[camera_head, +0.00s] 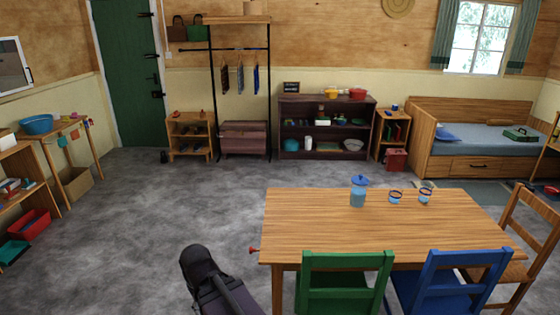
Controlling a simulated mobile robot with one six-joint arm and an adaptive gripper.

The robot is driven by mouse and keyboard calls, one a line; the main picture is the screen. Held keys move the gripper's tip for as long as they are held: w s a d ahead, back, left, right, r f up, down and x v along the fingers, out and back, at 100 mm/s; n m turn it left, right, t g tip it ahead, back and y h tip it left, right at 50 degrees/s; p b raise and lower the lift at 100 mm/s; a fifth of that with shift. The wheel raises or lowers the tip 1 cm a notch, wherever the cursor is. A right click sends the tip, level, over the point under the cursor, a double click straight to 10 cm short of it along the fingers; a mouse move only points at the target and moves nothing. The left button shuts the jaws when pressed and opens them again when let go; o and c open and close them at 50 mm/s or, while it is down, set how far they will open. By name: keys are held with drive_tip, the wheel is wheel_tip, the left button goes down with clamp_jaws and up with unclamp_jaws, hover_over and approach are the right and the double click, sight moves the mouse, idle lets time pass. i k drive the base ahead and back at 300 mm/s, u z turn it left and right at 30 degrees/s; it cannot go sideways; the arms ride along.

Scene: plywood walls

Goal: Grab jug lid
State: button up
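A light-blue jug (357,199) stands upright near the far edge of the wooden table (400,230). A darker blue lid (359,181) shows at the top of the jug. I cannot tell whether it sits flush or lies a little loose. A dark part of my own arm (215,283) rises at the bottom of the head view, left of the table and well apart from the jug. My gripper's fingers cannot be made out.
A green chair (343,285), a blue chair (452,282) and a wooden chair (530,240) surround the table. A small red object (254,250) shows at its left edge. The grey floor (150,220) on the left is open.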

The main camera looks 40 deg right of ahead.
sight(359, 180)
drive_tip(key=z, duration=0.5)
drive_tip(key=i, duration=0.5)
drive_tip(key=z, duration=0.7)
drive_tip(key=i, duration=0.75)
drive_tip(key=z, duration=0.4)
